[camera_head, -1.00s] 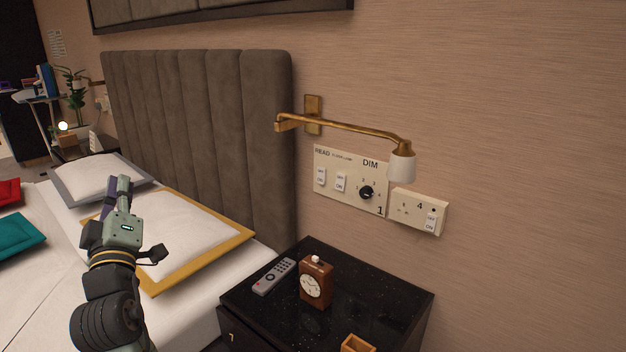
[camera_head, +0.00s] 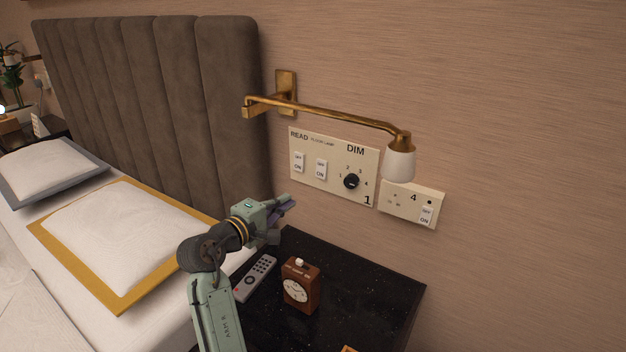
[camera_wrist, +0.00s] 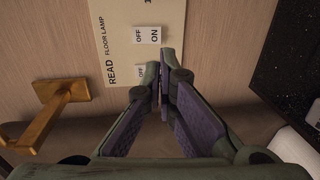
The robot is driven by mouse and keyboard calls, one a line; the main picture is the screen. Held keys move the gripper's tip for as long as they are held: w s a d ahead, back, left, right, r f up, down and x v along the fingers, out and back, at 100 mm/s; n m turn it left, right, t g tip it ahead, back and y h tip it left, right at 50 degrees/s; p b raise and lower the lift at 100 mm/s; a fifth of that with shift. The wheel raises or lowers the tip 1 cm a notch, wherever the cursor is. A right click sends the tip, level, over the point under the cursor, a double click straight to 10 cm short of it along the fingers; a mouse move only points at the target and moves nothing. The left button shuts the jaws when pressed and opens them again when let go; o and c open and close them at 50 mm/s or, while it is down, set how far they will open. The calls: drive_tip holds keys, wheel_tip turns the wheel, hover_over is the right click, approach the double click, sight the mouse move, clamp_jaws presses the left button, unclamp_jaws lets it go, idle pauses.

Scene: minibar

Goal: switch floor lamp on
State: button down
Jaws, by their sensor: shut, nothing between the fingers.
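A cream switch panel (camera_head: 334,192) is on the wall, lettered READ, FLOOR LAMP and DIM. The white floor lamp switch (camera_head: 321,169) is the second rocker from the left, right of the read switch (camera_head: 299,162). Their on or off positions are too small to tell. My gripper (camera_head: 289,201) is shut and empty, pointing at the wall, lower left of the panel and apart from it. In the wrist view my gripper's fingertips (camera_wrist: 160,72) overlap the panel's lower edge. The floor lamp switch (camera_wrist: 148,35) shows beyond them; the read switch (camera_wrist: 141,72) is partly hidden.
A brass wall lamp (camera_head: 340,115) juts out above the panel. A black nightstand (camera_head: 375,290) below holds a remote (camera_head: 256,278) and a brown clock (camera_head: 301,286). The padded headboard (camera_head: 150,90) and bed are left. A socket plate (camera_head: 400,213) is right of the panel.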

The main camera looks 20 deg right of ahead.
sight(320, 177)
drive_tip(key=p+x, duration=0.3)
drive_tip(key=x, duration=1)
drive_tip(key=shift+w+d, duration=0.25)
drive_tip(key=shift+d, duration=0.05)
drive_tip(key=shift+w+d, duration=0.1)
drive_tip(key=shift+w+d+f+t+h+b, duration=0.15)
drive_tip(key=shift+w+d+t+h+b, duration=0.2)
drive_tip(key=shift+b, duration=0.65)
drive_tip(key=shift+s, duration=0.15)
drive_tip(key=shift+a, duration=0.1)
